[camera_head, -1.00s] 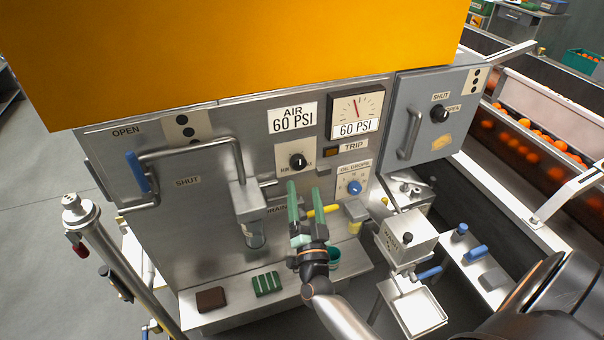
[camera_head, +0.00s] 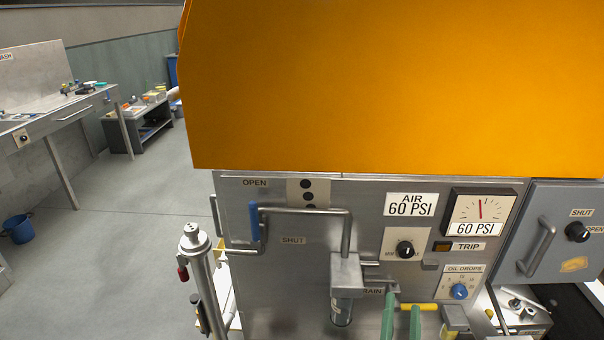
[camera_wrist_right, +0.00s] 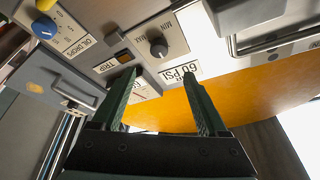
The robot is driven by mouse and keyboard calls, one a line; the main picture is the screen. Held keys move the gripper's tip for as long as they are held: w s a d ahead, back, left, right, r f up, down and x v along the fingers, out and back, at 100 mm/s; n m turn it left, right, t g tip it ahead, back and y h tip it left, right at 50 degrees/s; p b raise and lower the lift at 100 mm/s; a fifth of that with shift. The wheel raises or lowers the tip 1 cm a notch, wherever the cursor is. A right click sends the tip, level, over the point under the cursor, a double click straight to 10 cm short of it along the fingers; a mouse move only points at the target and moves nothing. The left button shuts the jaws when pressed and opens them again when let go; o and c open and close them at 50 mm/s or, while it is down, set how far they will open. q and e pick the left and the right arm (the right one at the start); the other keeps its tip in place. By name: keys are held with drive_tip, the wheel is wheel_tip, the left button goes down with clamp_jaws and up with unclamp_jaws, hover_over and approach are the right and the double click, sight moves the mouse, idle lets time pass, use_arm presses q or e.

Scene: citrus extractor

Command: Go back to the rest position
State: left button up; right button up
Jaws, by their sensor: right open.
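My right gripper (camera_head: 401,322) shows only as two green fingertips at the bottom edge of the head view, in front of the lower part of the steel machine panel (camera_head: 290,270). In the right wrist view its two dark green fingers (camera_wrist_right: 160,95) stand apart with nothing between them. Past them that view shows the panel's black knob (camera_wrist_right: 158,47), the TRIP label (camera_wrist_right: 106,66) and the orange hood (camera_wrist_right: 170,112). I cannot tell whether the fingers touch the panel. The left gripper is in neither view.
A pipe handle with a blue grip (camera_head: 254,221) and a glass cup (camera_head: 341,312) stick out from the panel. A grey door with a handle (camera_head: 541,248) is at right. A steel post (camera_head: 204,280) stands at left. Open floor (camera_head: 120,240) lies left, with a blue bucket (camera_head: 18,229).

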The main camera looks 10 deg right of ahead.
drive_tip(key=s+a+f+n+g+y, duration=0.2)
drive_tip(key=s+a+f+n+y, duration=0.2)
drive_tip(key=a+f+n+y, duration=0.5)
drive_tip(key=s+a+f+n+g+y, duration=0.2)
drive_tip(key=s+f+n+g, duration=0.3)
drive_tip(key=s+f+g, duration=0.3)
drive_tip(key=s+f, duration=0.1)
drive_tip(key=s, duration=0.3)
drive_tip(key=shift+s+a+y, duration=0.3)
drive_tip(key=shift+a+y, duration=0.1)
drive_tip(key=shift+d, duration=0.1)
idle(0.4)
